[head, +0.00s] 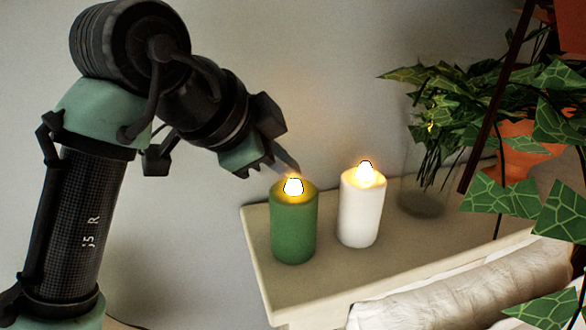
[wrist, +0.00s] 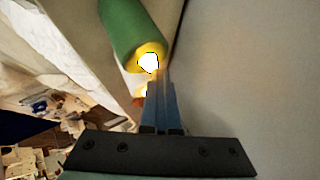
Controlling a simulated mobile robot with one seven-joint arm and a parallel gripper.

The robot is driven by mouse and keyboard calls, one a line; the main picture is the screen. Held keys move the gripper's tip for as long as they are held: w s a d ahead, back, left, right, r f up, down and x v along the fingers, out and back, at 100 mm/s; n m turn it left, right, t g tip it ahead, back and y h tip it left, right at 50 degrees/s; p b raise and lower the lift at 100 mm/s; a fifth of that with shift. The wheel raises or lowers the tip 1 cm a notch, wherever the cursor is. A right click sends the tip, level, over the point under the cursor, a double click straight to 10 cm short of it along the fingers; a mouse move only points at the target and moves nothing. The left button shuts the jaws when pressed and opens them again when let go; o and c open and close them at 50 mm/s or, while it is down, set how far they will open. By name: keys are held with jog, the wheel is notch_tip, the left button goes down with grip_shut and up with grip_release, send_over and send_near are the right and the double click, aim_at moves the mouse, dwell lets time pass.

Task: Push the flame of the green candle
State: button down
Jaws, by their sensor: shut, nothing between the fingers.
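The green candle (head: 294,232) stands upright at the left end of a cream shelf (head: 262,240) in the head view. Its flame (head: 293,187) glows at the top. My gripper (head: 294,170) is shut and empty, with its fingertips just above and behind the flame in the picture. In the wrist view the green candle (wrist: 130,25) is at the top, its flame (wrist: 148,63) close to the fingertips of my gripper (wrist: 160,75). I cannot tell whether the fingertips touch the flame.
A lit white candle (head: 361,212) stands right of the green one. A glass vase (head: 424,190) and leafy plants (head: 500,195) are further right. White bedding (head: 470,285) lies before the shelf. A plain wall (head: 320,60) is behind. Clutter (wrist: 50,105) shows at left in the wrist view.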

aim_at(287, 193)
jog(key=shift+f, duration=0.15)
notch_tip(287, 193, up, 6)
jog(key=p, duration=0.5)
dwell(0.3)
jog(key=w+d+r+n+t+h+b, duration=0.1)
jog(key=d+r+n+t+h+b, duration=0.2)
jog(key=d+r+n+t+b, duration=0.4)
jog(key=s+a+r+n+t+y+b, duration=0.1)
jog(key=s+a+n+t+y, duration=0.2)
jog(key=s+t, duration=0.3)
jog(key=s+a+r+n+t+y+b, duration=0.2)
jog(key=s+n+t+y, duration=0.3)
jog(key=s, duration=0.4)
jog(key=shift+a+r+n+t+b, duration=0.25)
jog(key=shift+a+n+t, duration=0.3)
jog(key=shift+t, duration=0.45)
